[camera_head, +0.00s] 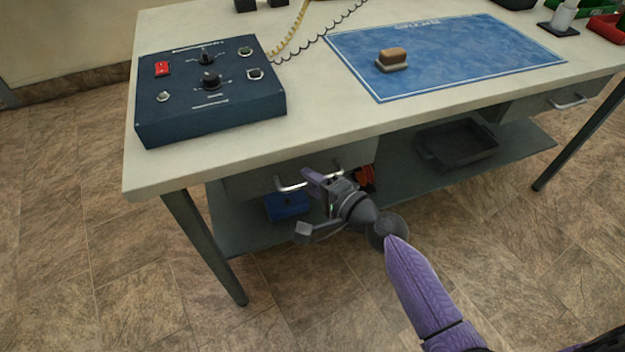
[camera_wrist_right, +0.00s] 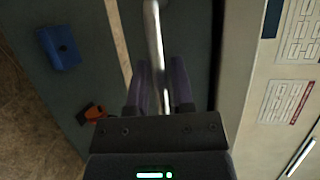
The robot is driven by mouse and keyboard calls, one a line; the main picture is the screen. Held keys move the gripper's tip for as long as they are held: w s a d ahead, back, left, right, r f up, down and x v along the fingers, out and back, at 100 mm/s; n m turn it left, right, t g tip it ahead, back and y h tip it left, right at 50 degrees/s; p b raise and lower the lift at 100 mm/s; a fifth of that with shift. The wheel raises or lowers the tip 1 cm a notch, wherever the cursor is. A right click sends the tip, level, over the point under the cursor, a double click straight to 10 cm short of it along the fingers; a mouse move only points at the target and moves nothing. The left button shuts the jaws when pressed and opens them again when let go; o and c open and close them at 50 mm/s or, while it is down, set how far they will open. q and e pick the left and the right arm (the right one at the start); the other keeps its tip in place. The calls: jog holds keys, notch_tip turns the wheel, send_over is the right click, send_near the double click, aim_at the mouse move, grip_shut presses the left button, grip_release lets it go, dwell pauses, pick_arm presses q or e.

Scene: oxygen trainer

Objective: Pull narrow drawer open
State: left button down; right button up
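A grey drawer (camera_head: 245,184) sits under the left part of the tabletop and looks shut. Its metal bar handle (camera_head: 291,186) sticks out at the front. The handle also runs down the middle of the right wrist view (camera_wrist_right: 154,40). My right gripper (camera_head: 322,183) is at the handle's right part. In the right wrist view the two purple fingers (camera_wrist_right: 161,88) stand on either side of the bar, with a small gap visible, so they look open around it. Finger contact is hard to see. My left gripper is out of view.
A second drawer with a handle (camera_head: 568,103) is under the table's right end. The lower shelf (camera_head: 235,225) carries a blue box (camera_head: 287,207), an orange-red item (camera_head: 366,178) and a dark tray (camera_head: 458,143). A control box (camera_head: 210,95) stands on the tabletop.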

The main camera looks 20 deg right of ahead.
grip_shut()
dwell(0.3)
dwell(0.8)
